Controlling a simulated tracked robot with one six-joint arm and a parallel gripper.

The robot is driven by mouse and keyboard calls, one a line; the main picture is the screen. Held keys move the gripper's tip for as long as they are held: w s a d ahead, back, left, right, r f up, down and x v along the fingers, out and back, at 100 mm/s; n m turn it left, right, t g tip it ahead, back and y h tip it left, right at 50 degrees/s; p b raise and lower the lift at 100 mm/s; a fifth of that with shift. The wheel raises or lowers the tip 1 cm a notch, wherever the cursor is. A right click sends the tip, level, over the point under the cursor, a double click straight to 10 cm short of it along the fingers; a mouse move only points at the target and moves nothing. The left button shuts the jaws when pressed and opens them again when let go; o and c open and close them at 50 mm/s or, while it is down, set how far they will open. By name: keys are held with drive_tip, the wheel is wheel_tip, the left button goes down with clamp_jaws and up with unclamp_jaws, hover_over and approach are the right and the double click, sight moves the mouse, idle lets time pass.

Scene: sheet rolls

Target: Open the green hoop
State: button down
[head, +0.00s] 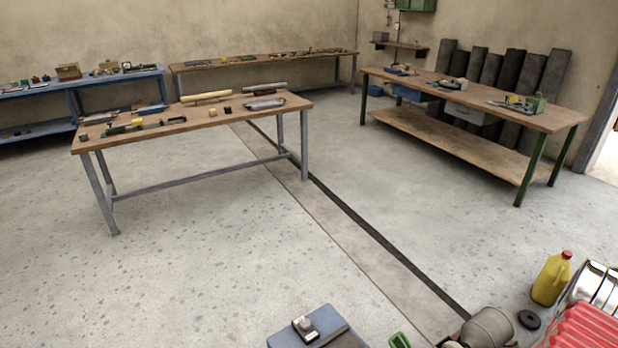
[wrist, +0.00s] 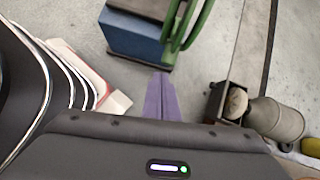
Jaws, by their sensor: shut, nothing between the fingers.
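A green hoop (wrist: 200,27) of bent tube stands at the right side of a blue box, at the top of the wrist view. Its upper part is cut off by the frame edge. In the head view a small green piece (head: 399,341) shows at the bottom edge, likely the same hoop. My gripper (wrist: 160,80) shows in the wrist view as two purple fingers pressed together, with nothing between them. The fingertips are just below the box and the hoop in the picture, apart from the hoop as far as I can tell.
The blue box (head: 325,328) carries small items on top. A grey rounded container (head: 488,328), a yellow jug (head: 552,278) and a red ribbed thing (head: 585,328) stand at bottom right. A workbench (head: 190,122) stands at left. The middle floor is clear.

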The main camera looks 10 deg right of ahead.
drive_tip(key=s+a+r+n+h, duration=0.1)
drive_tip(key=a+r+n, duration=0.8)
drive_tip(key=r, duration=0.8)
drive_tip(key=s+a+r+n+h, duration=0.1)
drive_tip(key=s+a+r+n, duration=0.1)
drive_tip(key=a+r+n, duration=0.8)
drive_tip(key=s+a+r+n+h, duration=0.1)
drive_tip(key=a+r+n, duration=0.9)
drive_tip(key=r, duration=1.5)
drive_tip(key=shift+s+r+g, duration=0.25)
drive_tip(key=shift+s+g, duration=0.15)
drive_tip(key=shift+s, duration=0.2)
drive_tip(key=c, duration=2.5)
unclamp_jaws()
drive_tip(key=shift+a, duration=0.1)
drive_tip(key=o, duration=0.6)
drive_tip(key=shift+o, duration=0.7)
